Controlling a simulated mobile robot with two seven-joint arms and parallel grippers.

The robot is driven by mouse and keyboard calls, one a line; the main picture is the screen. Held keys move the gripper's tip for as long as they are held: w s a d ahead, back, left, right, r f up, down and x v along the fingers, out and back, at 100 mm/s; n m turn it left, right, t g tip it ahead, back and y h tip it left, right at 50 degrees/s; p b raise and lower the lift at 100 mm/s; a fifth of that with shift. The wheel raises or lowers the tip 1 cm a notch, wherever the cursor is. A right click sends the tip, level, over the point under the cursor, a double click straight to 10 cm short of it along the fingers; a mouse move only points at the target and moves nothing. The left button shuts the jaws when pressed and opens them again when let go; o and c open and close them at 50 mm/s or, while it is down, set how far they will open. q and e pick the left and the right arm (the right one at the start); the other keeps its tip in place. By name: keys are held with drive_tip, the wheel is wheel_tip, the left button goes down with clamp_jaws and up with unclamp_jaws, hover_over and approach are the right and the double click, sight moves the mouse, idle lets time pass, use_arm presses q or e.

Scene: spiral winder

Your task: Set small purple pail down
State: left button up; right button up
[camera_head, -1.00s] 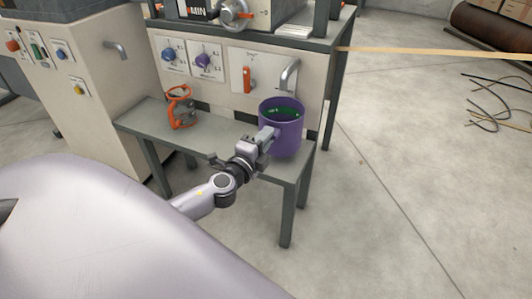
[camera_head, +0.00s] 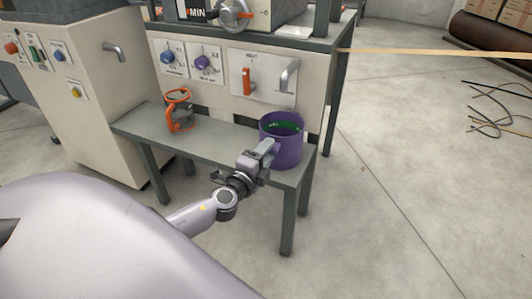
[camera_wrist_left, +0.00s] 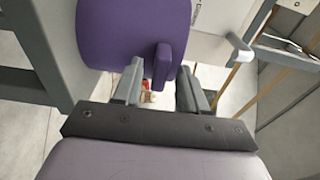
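The small purple pail (camera_head: 283,152) stands upright at the right end of the grey bench and holds something green. It fills the upper left of the left wrist view (camera_wrist_left: 125,35). My left gripper (camera_head: 265,150) is at the pail's near left side, at its handle. In the left wrist view the purple handle (camera_wrist_left: 162,65) lies between the two fingers (camera_wrist_left: 160,88), with a narrow gap visible on each side, so the gripper looks open around it. The pail's base is partly hidden by the gripper. My right gripper is in neither view.
The grey bench (camera_head: 200,142) also bears an orange and grey object (camera_head: 178,110) on its left. Behind it is a machine panel with blue knobs (camera_head: 202,62), an orange lever (camera_head: 247,82) and a metal handle (camera_head: 289,75).

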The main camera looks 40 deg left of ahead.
use_arm(q)
drive_tip(key=s+d, duration=0.1)
drive_tip(key=s, duration=1.1)
drive_tip(key=shift+d+r, duration=0.15)
drive_tip(key=shift+d, duration=0.25)
drive_tip(key=s+d+n+g+h, duration=0.1)
drive_tip(key=s+d+n+h, duration=0.1)
drive_tip(key=d, duration=0.6)
drive_tip(key=s+d+r+n+g+h, duration=0.1)
drive_tip(key=s+d+n+g+h, duration=0.1)
drive_tip(key=d+n+h, duration=0.2)
drive_tip(key=s+d+r+n+g+h, duration=0.1)
drive_tip(key=d+n+h, duration=0.3)
drive_tip(key=d, duration=0.9)
drive_tip(key=s+n+g, duration=0.1)
drive_tip(key=n, duration=0.2)
drive_tip(key=shift+s, duration=0.25)
drive_tip(key=shift+a+r, duration=0.1)
